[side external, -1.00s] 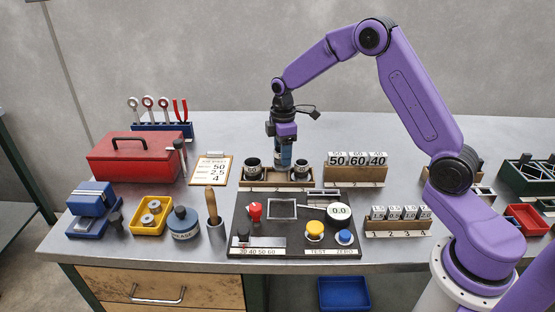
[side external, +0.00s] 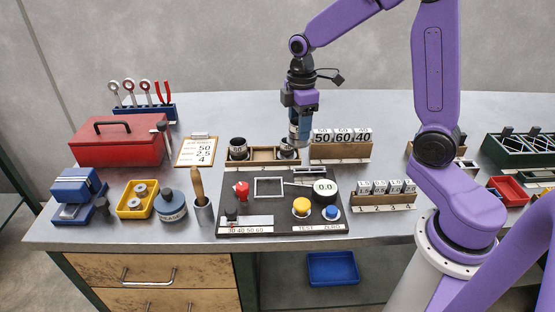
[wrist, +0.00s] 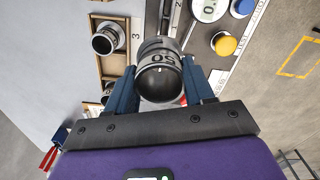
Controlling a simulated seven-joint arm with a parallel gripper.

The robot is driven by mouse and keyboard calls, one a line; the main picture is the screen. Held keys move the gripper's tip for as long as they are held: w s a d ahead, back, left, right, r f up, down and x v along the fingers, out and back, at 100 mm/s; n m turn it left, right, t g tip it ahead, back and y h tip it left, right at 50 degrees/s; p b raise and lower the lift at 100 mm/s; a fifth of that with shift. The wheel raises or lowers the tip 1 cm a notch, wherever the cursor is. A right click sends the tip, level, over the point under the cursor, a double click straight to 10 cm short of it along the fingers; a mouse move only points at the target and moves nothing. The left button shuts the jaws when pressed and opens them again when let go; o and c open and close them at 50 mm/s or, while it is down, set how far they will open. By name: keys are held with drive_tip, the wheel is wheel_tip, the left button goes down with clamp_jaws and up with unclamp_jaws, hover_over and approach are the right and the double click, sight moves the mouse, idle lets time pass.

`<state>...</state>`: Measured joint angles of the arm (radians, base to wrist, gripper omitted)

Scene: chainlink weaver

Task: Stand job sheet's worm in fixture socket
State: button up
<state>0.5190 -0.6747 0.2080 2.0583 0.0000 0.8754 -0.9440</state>
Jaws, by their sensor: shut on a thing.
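My gripper (wrist: 160,95) is shut on a dark cylinder (wrist: 160,80), whose pale band reads what looks like 50, upside down in the wrist view. The job sheet (side external: 187,156) on a clipboard shows 50, 2.5 and 4. The black fixture board (side external: 230,180) carries a square frame (side external: 268,178), a red knob (side external: 241,190) and a dial (side external: 325,187) reading 0.0. I cannot make out its socket clearly.
The wooden rack (side external: 262,166) holds dark cylinders (side external: 238,147) at its left and right ends. Number blocks (side external: 341,136) stand right of it. A yellow button (side external: 301,206), a blue button (side external: 331,212) and a wooden-handled tool (side external: 198,185) stand in front.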

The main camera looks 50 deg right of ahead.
idle(0.4)
drive_tip(key=shift+w+a+f, duration=0.4)
drive_tip(key=shift+a+f, duration=1.1)
drive_tip(key=shift+f, duration=0.5)
drive_tip(key=shift+w+a+f, duration=0.4)
drive_tip(key=shift+a+f, duration=1.1)
drive_tip(key=shift+f, duration=0.5)
drive_tip(key=shift+w+a+f, duration=0.4)
drive_tip(key=shift+a+f, duration=1.1)
drive_tip(key=shift+f, duration=0.5)
drive_tip(key=o, duration=1.4)
drive_tip(key=shift+o, duration=0.2)
drive_tip(key=shift+r, duration=0.1)
wheel_tip(320, 180, up, 17)
drive_tip(key=shift+r, duration=0.15)
